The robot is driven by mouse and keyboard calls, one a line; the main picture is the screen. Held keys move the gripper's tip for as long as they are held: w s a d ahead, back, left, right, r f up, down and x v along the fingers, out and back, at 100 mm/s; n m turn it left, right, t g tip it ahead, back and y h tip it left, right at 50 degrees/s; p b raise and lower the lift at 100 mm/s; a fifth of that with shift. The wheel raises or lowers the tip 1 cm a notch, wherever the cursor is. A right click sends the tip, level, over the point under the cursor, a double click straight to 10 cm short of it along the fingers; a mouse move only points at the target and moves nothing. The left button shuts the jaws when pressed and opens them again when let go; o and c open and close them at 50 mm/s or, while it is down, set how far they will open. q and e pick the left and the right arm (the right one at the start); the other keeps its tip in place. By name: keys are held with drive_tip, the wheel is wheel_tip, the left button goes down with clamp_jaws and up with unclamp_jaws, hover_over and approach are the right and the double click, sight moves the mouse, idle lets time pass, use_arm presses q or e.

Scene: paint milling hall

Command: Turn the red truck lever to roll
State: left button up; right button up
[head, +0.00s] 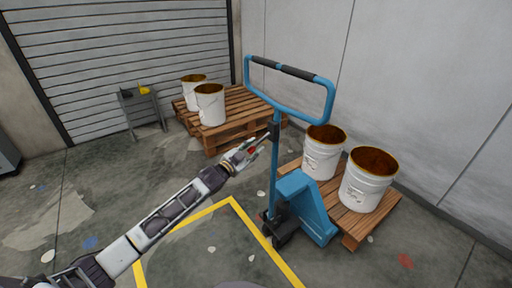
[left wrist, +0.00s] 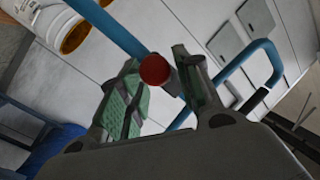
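The blue pallet truck (head: 303,203) stands with its upright handle (head: 275,165) ending in a loop with black grips. My left gripper (head: 256,146) is beside the handle, just below the loop. In the left wrist view its two green-padded fingers (left wrist: 157,66) are apart, with the knob between their tips. The lever's arm is mostly hidden behind the knob. My right gripper is not in view.
A wooden pallet (head: 352,222) with two white buckets sits on the truck's forks, near the right wall. Another pallet (head: 235,137) with two buckets stands behind the handle. A small grey stand (head: 142,112) is at the back left. Floor at the left is open.

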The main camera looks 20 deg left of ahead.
use_arm(q)
drive_tip(key=shift+x, duration=1.15)
clamp_jaws()
